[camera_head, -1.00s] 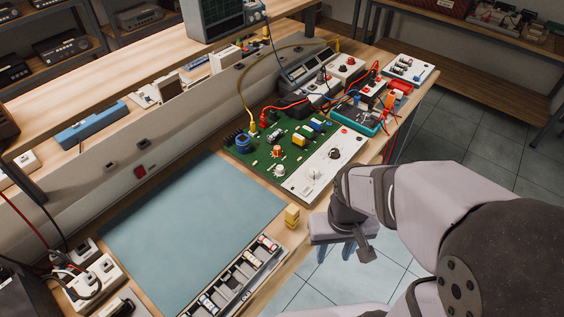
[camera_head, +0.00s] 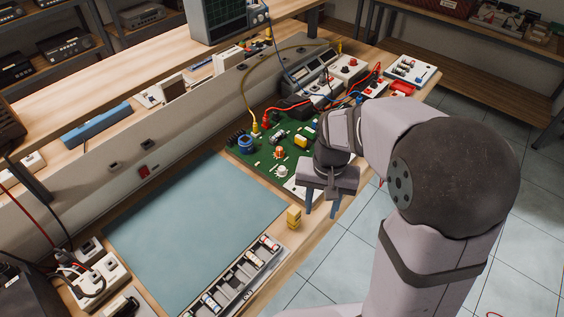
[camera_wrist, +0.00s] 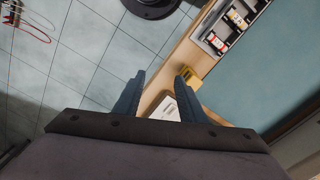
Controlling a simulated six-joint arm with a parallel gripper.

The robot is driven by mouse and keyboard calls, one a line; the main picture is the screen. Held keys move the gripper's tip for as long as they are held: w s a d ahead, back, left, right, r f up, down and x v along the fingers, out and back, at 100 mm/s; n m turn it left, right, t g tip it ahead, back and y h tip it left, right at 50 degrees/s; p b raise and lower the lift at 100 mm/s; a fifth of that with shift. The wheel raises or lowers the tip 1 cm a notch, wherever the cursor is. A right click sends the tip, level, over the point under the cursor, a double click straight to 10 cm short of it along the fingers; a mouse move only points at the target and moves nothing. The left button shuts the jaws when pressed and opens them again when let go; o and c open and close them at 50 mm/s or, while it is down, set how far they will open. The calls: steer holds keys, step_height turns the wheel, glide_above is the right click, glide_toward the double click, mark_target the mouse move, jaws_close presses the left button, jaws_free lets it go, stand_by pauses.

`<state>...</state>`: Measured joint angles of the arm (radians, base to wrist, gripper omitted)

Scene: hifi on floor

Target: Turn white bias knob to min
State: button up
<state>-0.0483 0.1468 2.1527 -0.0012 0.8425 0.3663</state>
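A green circuit board (camera_head: 262,160) lies on the bench with an upright white knob (camera_head: 282,171) near its front left. A white panel (camera_head: 292,187) runs along the board's front edge; its left end shows, and my gripper and wrist hide the rest, including its knobs. I cannot read any label or pointer. My gripper (camera_head: 322,214) points down, open and empty, near the bench's front edge beside the panel. In the wrist view, the open fingers (camera_wrist: 157,78) are apart, with a white panel corner (camera_wrist: 165,107) partly visible between them. No knob shows there.
A small yellow block (camera_head: 293,217) stands left of my gripper, close to it. A parts tray (camera_head: 236,281) and blue mat (camera_head: 195,225) lie further left. Red leads (camera_head: 295,112) and a yellow lead (camera_head: 246,90) arch behind the board. Open floor lies right of the bench.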

steer(key=w+a+r+m+p, duration=0.1)
steer(key=w+a+m, duration=0.15)
steer(key=w, duration=0.45)
steer(key=w+a+m+p, duration=0.1)
steer(key=w+m, duration=0.2)
steer(key=w, duration=0.3)
steer(key=m+p, duration=0.1)
steer(key=m, duration=0.3)
glide_above(282, 168)
steer(key=shift+s+f, duration=0.15)
steer(key=shift+f, duration=0.45)
steer(key=shift+f, duration=0.15)
steer(key=shift+f+p, duration=1.4)
steer(key=shift+f, duration=2.15)
jaws_close()
